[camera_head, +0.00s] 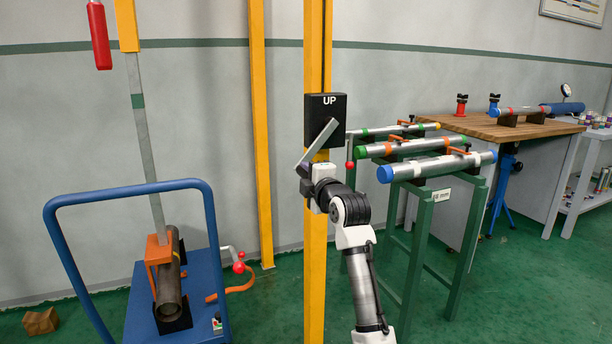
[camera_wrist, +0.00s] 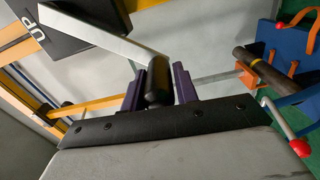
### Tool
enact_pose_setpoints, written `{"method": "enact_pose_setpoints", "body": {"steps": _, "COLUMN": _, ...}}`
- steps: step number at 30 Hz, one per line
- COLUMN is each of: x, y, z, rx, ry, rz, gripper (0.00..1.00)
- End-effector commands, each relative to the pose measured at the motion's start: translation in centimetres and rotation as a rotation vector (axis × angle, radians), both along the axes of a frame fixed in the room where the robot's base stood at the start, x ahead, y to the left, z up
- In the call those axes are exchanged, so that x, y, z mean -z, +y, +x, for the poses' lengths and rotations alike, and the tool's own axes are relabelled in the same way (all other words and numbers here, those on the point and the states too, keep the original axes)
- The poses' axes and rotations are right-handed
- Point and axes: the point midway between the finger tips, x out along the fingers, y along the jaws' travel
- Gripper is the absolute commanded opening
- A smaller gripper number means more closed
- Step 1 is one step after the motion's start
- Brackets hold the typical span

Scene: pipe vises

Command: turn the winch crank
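The winch is a black box marked "UP" (camera_head: 322,106) on a yellow post. Its flat silver crank arm (camera_head: 318,143) slants from the box down to the left. In the wrist view the crank arm (camera_wrist: 95,32) runs from upper left to a black handle (camera_wrist: 158,84). My gripper (camera_head: 305,172) is at the lower end of the crank arm. In the wrist view the purple fingers of my gripper (camera_wrist: 159,76) lie on both sides of the handle and appear to touch it. In the head view the handle is mostly hidden by my gripper.
A green stand (camera_head: 422,222) with several silver pipes is close on the right. A blue cart (camera_head: 140,300) with a dark pipe (camera_head: 170,284) stands at the left. A wooden workbench (camera_head: 487,127) is farther right.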

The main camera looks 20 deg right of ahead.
Motion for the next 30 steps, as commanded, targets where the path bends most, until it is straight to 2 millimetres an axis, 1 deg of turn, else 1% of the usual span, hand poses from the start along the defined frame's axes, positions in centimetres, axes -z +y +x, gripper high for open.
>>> {"method": "enact_pose_setpoints", "body": {"steps": 1, "x": 0.6, "y": -0.5, "z": 0.0, "rx": 0.009, "ry": 0.010, "rz": 0.006, "gripper": 0.35}}
{"method": "enact_pose_setpoints", "body": {"steps": 4, "x": 0.4, "y": -0.5, "z": 0.0, "rx": 0.007, "ry": 0.006, "rz": 0.005, "gripper": 0.48}}
{"method": "enact_pose_setpoints", "body": {"steps": 5, "x": 0.4, "y": -0.4, "z": 0.0, "rx": 0.006, "ry": 0.005, "rz": 0.004, "gripper": 0.49}}
{"method": "enact_pose_setpoints", "body": {"steps": 13, "x": 0.0, "y": -0.2, "z": -0.1, "rx": 0.003, "ry": 0.000, "rz": 0.001, "gripper": 0.49}}
{"method": "enact_pose_setpoints", "body": {"steps": 17, "x": 0.0, "y": -0.2, "z": -1.1, "rx": 0.003, "ry": -0.001, "rz": 0.000, "gripper": 0.49}}
{"method": "enact_pose_setpoints", "body": {"steps": 20, "x": 0.1, "y": -0.3, "z": -2.8, "rx": 0.004, "ry": -0.002, "rz": 0.000, "gripper": 0.49}}
{"method": "enact_pose_setpoints", "body": {"steps": 27, "x": 0.1, "y": -0.6, "z": -8.4, "rx": 0.006, "ry": -0.002, "rz": 0.001, "gripper": 0.49}}
{"method": "enact_pose_setpoints", "body": {"steps": 30, "x": 0.1, "y": -0.7, "z": -10.5, "rx": 0.006, "ry": -0.001, "rz": 0.001, "gripper": 0.49}}
